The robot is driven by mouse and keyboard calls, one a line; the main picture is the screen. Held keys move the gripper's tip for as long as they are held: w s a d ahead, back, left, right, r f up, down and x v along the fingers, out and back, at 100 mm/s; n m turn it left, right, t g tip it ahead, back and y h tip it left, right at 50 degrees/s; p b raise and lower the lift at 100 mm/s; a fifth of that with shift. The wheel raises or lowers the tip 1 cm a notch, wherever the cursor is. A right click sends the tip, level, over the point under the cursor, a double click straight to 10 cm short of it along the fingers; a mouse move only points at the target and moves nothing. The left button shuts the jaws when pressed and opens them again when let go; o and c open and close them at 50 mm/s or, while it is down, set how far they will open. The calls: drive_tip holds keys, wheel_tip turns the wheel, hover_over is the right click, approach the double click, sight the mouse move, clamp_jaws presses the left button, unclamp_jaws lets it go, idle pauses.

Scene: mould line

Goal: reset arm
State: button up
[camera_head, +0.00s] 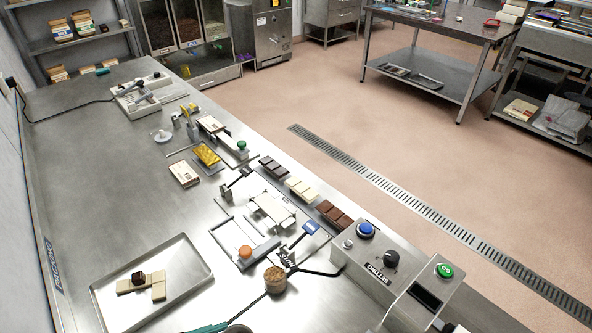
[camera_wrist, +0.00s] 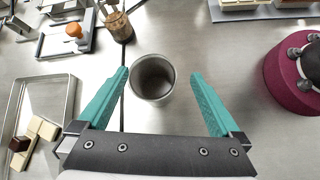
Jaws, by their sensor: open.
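My gripper (camera_wrist: 160,74) has two teal fingers spread wide apart in the wrist view. A round metal cup (camera_wrist: 152,92) shows between the fingers in that view, with clear gaps to both of them. The cup looks empty and stands upright on the steel bench. I cannot tell how far below the fingertips it is. In the head view only a teal part of my gripper (camera_head: 208,328) shows at the bottom edge; the rest is cut off.
A steel tray (camera_head: 203,258) with pale pieces and one dark piece lies at left. A jar of nuts (camera_head: 275,281), an orange-knobbed fixture (camera_head: 245,252) and a button panel (camera_head: 388,262) are nearby. A maroon round object (camera_wrist: 290,82) stands at right in the wrist view.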

drive_tip(key=w+d+r+m+g, duration=0.2)
drive_tip(key=d+r+m+g, duration=0.4)
drive_tip(key=d+m, duration=0.5)
drive_tip(key=s+d+r+m+y, duration=0.3)
drive_tip(key=d+m+y, duration=0.1)
drive_tip(key=m, duration=0.5)
drive_tip(key=s+d+r+m+g+y, duration=0.1)
drive_tip(key=s+d+r+m+y, duration=0.2)
drive_tip(key=m, duration=0.6)
drive_tip(key=shift+s+d+g+y, duration=0.35)
drive_tip(key=shift+s+d, duration=0.35)
drive_tip(key=shift+d, duration=0.3)
